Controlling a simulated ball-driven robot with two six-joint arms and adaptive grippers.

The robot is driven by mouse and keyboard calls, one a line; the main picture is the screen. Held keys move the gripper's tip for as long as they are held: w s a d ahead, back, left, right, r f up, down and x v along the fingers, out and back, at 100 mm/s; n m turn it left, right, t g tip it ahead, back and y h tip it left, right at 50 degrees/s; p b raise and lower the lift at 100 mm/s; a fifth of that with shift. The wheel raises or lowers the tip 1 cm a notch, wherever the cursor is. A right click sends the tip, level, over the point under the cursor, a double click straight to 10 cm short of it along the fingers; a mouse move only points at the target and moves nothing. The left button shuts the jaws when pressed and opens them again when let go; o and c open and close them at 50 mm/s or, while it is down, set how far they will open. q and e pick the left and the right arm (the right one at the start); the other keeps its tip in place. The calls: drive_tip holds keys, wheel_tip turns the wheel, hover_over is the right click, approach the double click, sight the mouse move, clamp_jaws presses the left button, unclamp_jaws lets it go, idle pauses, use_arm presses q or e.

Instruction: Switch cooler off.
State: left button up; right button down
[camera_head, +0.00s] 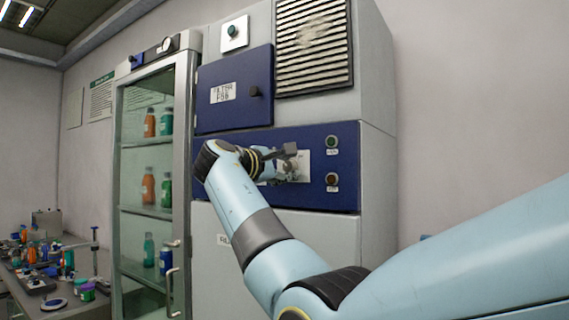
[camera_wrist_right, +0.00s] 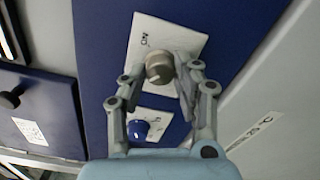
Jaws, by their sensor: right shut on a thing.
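A round grey metal knob (camera_wrist_right: 158,66) sits on a white plate (camera_wrist_right: 180,38) with a label that seems to read ON. The plate is on the blue panel (camera_head: 345,165) of the tall grey cabinet, and also shows in the head view (camera_head: 303,160). My right gripper (camera_wrist_right: 161,75) is shut on the knob, one finger on each side. In the head view my right gripper (camera_head: 286,165) hides most of the knob. My left gripper is not in view.
A blue knob (camera_wrist_right: 138,130) on another white plate is close beside my right gripper. Green (camera_head: 332,142) and red (camera_head: 332,179) buttons are to the right. A glass-door cabinet (camera_head: 183,130) with bottles stands left, beyond it a cluttered bench (camera_head: 95,305).

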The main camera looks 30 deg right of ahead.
drive_tip(key=shift+f, duration=0.1)
idle(0.4)
drive_tip(key=c, duration=1)
unclamp_jaws()
drive_tip(key=v, duration=0.7)
drive_tip(key=shift+a, duration=0.3)
